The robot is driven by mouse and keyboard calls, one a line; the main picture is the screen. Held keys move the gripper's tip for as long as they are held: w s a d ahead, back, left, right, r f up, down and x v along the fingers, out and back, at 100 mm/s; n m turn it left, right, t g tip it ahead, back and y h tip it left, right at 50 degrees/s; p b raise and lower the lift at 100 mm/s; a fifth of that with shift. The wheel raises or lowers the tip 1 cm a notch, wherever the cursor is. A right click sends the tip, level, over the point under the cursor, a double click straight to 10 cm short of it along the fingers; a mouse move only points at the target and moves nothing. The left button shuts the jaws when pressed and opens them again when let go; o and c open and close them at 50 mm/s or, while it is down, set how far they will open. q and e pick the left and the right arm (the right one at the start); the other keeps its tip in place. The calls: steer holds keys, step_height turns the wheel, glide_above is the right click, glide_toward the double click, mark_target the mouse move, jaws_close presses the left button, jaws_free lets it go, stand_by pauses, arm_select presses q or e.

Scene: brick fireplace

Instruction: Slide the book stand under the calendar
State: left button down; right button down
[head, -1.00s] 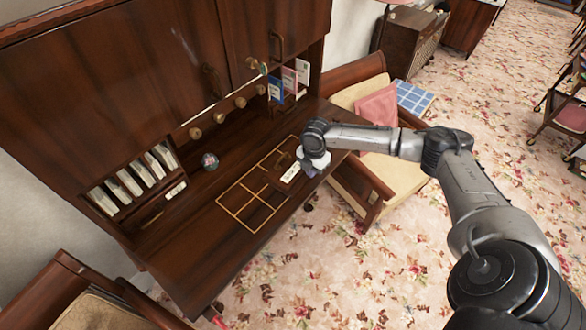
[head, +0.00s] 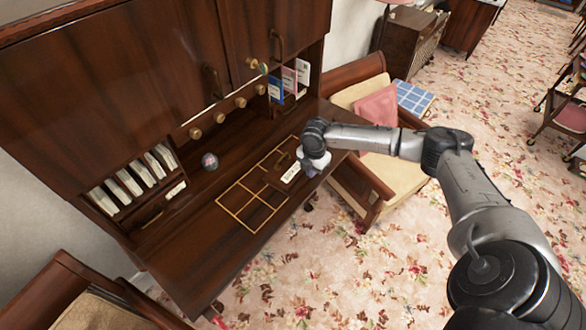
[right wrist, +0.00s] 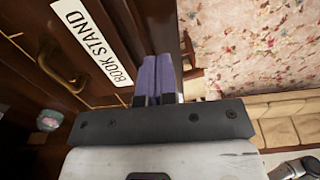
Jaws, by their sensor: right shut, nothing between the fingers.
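The book stand (head: 279,178) is a dark brown wooden piece with a brass handle and a white label, at the right end of the gold-lined grid on the desk. In the right wrist view, its label (right wrist: 93,40) reads "BOOK STAND". My right gripper (right wrist: 155,78) is shut and empty, with purple-grey fingers close beside the label's right end. I cannot tell whether they touch the stand. In the head view, my right gripper (head: 312,172) is at the desk's front right edge, mostly covered by its own wrist. I cannot make out a calendar. My left gripper is not in view.
The gold-lined grid (head: 222,204) marks the desk top (head: 190,242). A small round ornament (head: 209,161) stands behind it. Booklets (head: 289,78) fill a cubby at the back right. An armchair (head: 376,181) stands close to the desk's right side. The desk's left part is clear.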

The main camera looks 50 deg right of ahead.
mark_target(311, 183)
steer(key=shift+f, duration=0.3)
steer(key=shift+f, duration=0.1)
steer(key=shift+f+b, duration=0.45)
steer(key=shift+f, duration=0.65)
steer(key=shift+f+b, duration=0.35)
steer(key=shift+f, duration=0.55)
steer(key=shift+p, duration=0.45)
